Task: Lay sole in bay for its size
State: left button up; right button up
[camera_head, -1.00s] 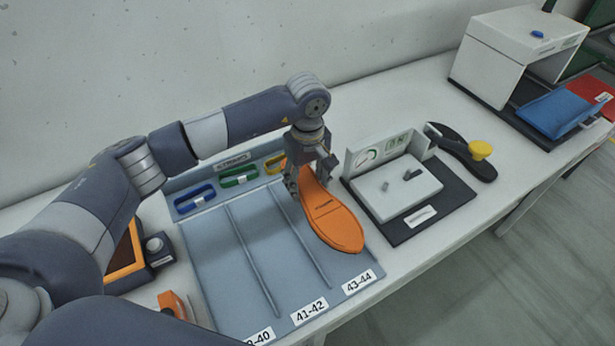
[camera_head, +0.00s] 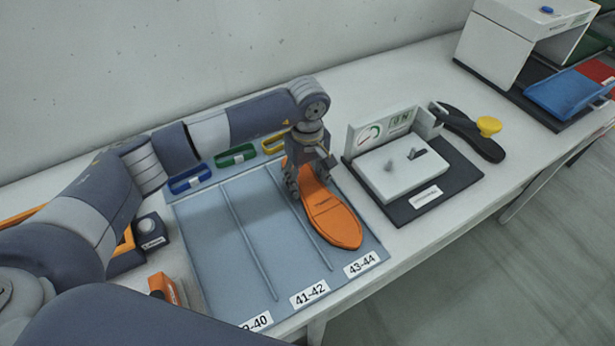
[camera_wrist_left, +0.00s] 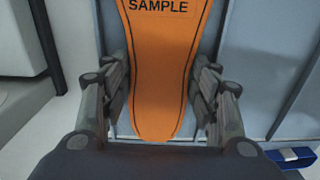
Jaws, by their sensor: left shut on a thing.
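The orange sole (camera_head: 335,217) is at the right-hand bay of the grey-blue tray (camera_head: 228,285), the one labelled 43-44 (camera_head: 361,264). Its toe points toward that label. My left gripper (camera_head: 308,185) is shut on the sole near its heel. In the left wrist view the sole (camera_wrist_left: 163,70), marked SAMPLE, lies between the two fingers (camera_wrist_left: 160,100). The sole is low over the bay floor; I cannot tell whether it touches. Bay label 41-42 (camera_head: 310,293) is left of it, and the leftmost label is partly cut off. My right gripper is not in view.
Blue (camera_head: 190,178), green (camera_head: 236,156) and yellow (camera_head: 274,144) handle-like pieces line the tray's back. A white gauge fixture (camera_head: 403,168) on a dark base stands close on the right. A dark sole with a yellow knob (camera_head: 489,126) lies beyond it. Two bays are empty.

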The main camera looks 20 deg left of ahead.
pick_arm(q)
jog(key=o, duration=1.3)
notch_tip(320, 180, up, 12)
